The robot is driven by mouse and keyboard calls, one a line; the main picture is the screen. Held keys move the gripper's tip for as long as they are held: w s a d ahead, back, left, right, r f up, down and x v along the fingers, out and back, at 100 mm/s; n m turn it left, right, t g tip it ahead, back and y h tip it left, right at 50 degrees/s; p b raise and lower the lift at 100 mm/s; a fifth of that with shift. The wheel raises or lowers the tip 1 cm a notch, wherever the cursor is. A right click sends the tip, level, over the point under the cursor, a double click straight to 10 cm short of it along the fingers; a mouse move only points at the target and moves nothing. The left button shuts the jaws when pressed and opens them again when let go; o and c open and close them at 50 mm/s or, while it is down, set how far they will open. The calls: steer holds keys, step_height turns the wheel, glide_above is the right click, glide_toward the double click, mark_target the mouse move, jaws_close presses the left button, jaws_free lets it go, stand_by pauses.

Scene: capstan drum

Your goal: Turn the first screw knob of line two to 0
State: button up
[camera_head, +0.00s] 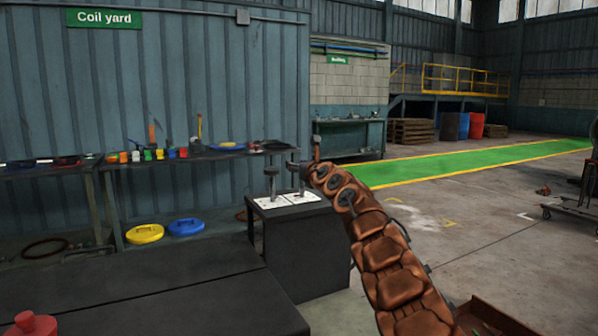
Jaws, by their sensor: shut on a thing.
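Two upright screw posts stand on white plates on top of a black box (305,246). The left post carries a dark round knob (270,172) and stands free. The right post (301,182) rises to the end of my brown segmented arm, where my gripper (299,167) is small and dark. My gripper is shut at the top of the right post, on its screw knob, which is mostly hidden. The white plates (271,203) have marks too small to read, so the knob's setting and the line numbers cannot be told.
A long dark workbench (190,158) with coloured pieces runs along the blue wall behind. A yellow disc (144,234) and a blue disc (186,227) lie below it. A dark surface (180,305) with a red object (31,325) fills the lower left.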

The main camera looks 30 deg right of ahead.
steer(key=shift+a+r+n+y, duration=0.1)
steer(key=shift+n+y, duration=0.9)
steer(key=shift+y, duration=0.6)
steer(key=shift+n+y+p, duration=0.3)
steer(key=shift+n+y, duration=0.1)
steer(key=shift+y, duration=0.2)
steer(key=shift+a+n+y+p, duration=0.15)
steer(key=shift+n+y+p, duration=0.25)
steer(key=shift+y+p, duration=0.4)
steer(key=shift+a+r+n+y+p, duration=0.15)
steer(key=shift+n+y+p, duration=0.25)
steer(key=shift+p, duration=0.2)
steer(key=n+y+p, duration=0.1)
steer(key=p, duration=0.2)
steer(key=n+g+y+p, duration=0.1)
steer(key=y+p, duration=0.1)
steer(key=p, duration=0.2)
steer(key=n+g+y+p, duration=0.1)
steer(key=p, duration=0.2)
steer(key=shift+s+a+r+p, duration=0.1)
steer(key=shift+s+a+p, duration=0.05)
steer(key=shift+a+p, duration=0.15)
steer(key=y+p, duration=0.1)
steer(key=p, duration=0.2)
steer(key=shift+n+g, duration=0.3)
steer(key=shift+g, duration=0.1)
steer(key=shift+s+f+y+p, duration=0.1)
steer(key=shift+f+y+p, duration=0.25)
steer(key=shift+p, duration=0.4)
steer(key=shift+d+r, duration=0.1)
